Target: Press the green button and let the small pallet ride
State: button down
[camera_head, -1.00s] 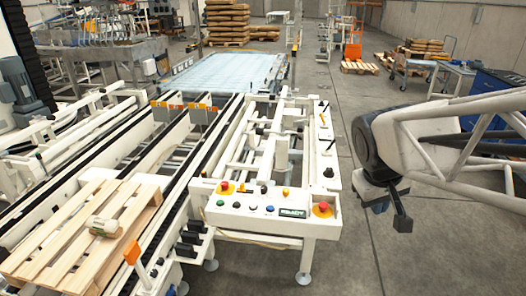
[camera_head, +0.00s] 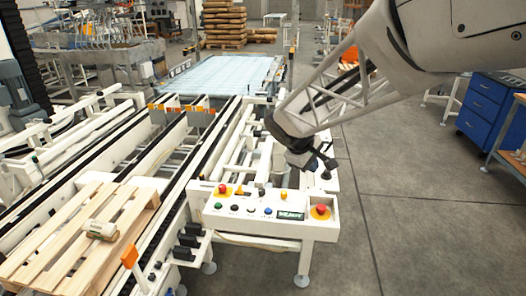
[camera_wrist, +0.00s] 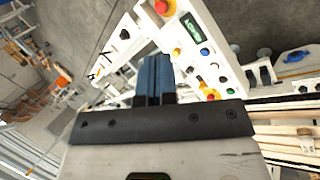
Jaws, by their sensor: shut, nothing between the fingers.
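The green button (camera_head: 218,205) is at the left end of the lower button row on the white control panel (camera_head: 262,226). The small wooden pallet (camera_head: 60,245) lies on the conveyor at the lower left, with a small light roll-like object (camera_head: 100,230) on it. My gripper (camera_head: 318,165) is behind and above the right half of the panel, apart from the buttons. In the wrist view its dark blue fingers (camera_wrist: 155,75) are together and hold nothing.
A red emergency stop (camera_head: 320,209) and a display (camera_head: 290,215) are at the panel's right end. A red button (camera_head: 222,188) and an orange knob (camera_head: 283,196) sit in the back row. White conveyor rails run behind; an orange-topped post (camera_head: 129,256) stands beside the pallet.

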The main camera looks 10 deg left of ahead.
jog(key=w+a+f+n+t, duration=0.1)
jog(key=w+a+f+n, duration=0.3)
jog(key=a, duration=0.4)
jog(key=w+a+f+n+t, duration=0.1)
jog(key=w+a+f+n, duration=0.1)
jog(key=w+a+f, duration=0.45)
jog(key=n+t, duration=0.2)
jog(key=n, duration=0.4)
send_over(219, 205)
notch_tip(219, 205, down, 10)
jog(key=shift+a+f, duration=0.15)
jog(key=shift+f, duration=0.1)
jog(key=shift+f, duration=4.25)
